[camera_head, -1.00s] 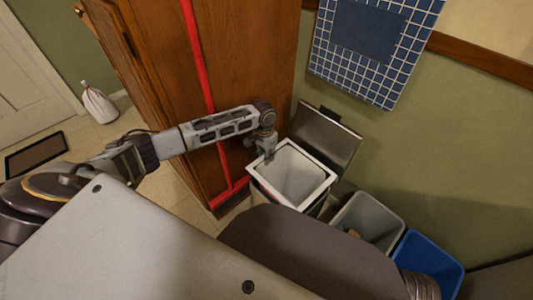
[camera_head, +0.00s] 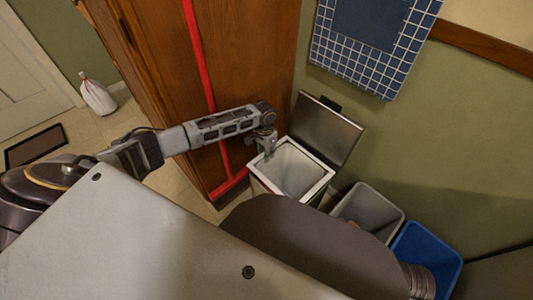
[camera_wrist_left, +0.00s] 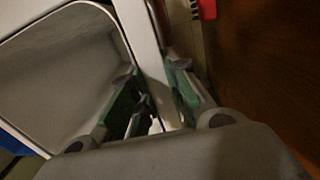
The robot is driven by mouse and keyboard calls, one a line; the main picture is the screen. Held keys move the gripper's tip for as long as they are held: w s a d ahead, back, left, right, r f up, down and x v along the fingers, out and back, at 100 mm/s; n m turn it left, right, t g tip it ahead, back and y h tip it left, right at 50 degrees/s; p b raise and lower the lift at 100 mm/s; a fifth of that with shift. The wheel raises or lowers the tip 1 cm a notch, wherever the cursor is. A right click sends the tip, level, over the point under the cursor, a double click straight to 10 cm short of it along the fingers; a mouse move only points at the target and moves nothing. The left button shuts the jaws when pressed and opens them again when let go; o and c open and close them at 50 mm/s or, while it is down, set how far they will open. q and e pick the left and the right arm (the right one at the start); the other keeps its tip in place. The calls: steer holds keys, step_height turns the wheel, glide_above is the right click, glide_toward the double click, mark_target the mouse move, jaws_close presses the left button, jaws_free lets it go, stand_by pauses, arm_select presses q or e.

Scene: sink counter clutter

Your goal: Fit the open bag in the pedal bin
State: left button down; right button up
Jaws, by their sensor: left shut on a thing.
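The pedal bin (camera_head: 327,178) stands against the cabinet and green wall with its lid (camera_head: 325,130) raised. A pale, square-mouthed open bag (camera_head: 295,170) shows at the bin's mouth, its edge close to the bin's rim; I cannot tell how deep it sits. My left gripper (camera_head: 266,152) is at the mouth's far-left corner, shut on the bag's edge. In the left wrist view its green-padded fingers (camera_wrist_left: 160,98) are beside the white rim, and the mouth's pale inside (camera_wrist_left: 60,75) fills the left. The exact grip is dark and partly hidden. My right gripper is not in view.
A grey open bin (camera_head: 370,208) and a blue bin (camera_head: 428,255) stand to the right. A tied white bag (camera_head: 97,95) and a dark mat (camera_head: 35,146) are on the floor.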

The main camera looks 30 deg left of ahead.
arm_select(q)
steer(key=c, duration=1.3)
jaws_free()
steer(key=shift+r, duration=0.15)
steer(key=shift+w+a+r, duration=0.1)
steer(key=shift+r, duration=1.7)
steer(key=shift+a+r, duration=0.1)
steer(key=shift+r, duration=1.7)
